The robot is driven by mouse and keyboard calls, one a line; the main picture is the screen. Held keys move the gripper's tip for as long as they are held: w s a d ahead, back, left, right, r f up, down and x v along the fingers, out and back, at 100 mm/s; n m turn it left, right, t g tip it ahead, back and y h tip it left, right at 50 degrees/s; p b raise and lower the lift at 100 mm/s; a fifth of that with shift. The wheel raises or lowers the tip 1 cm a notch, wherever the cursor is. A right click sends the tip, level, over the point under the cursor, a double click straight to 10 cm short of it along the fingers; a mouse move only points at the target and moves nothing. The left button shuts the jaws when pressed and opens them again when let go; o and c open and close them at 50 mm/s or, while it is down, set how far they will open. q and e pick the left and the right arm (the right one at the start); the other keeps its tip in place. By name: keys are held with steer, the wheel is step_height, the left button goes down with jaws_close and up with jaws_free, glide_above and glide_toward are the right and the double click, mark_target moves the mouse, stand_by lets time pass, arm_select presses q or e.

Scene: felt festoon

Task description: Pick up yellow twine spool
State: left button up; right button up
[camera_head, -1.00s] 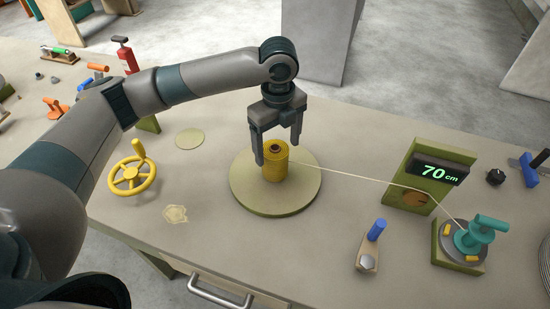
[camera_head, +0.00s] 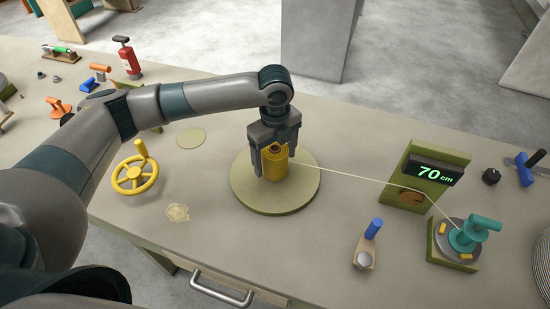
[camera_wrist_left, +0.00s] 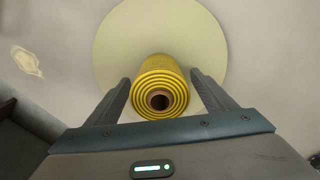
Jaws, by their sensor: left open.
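The yellow twine spool (camera_head: 277,166) stands upright on a round olive disc (camera_head: 242,193) on the table. A pale strand runs from it to the right. My left gripper (camera_head: 273,166) points down over the spool, with one finger on each side of it. In the left wrist view the spool (camera_wrist_left: 161,82) with its dark core hole lies between the open fingers of the gripper (camera_wrist_left: 160,88), with a gap visible on both sides. My right gripper is not in view.
A green gauge stand (camera_head: 408,185) reading 70 cm and a teal-handled reel (camera_head: 468,237) stand to the right, joined by the strand. A yellow handwheel (camera_head: 135,176) is at the left. A blue-handled tool (camera_head: 369,245) stands front right. Bare table lies behind the disc.

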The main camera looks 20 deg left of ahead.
mark_target(278, 150)
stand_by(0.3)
arm_select(q)
steer(key=c, duration=1.4)
steer(key=shift+o, duration=0.2)
steer(key=shift+r, duration=0.1)
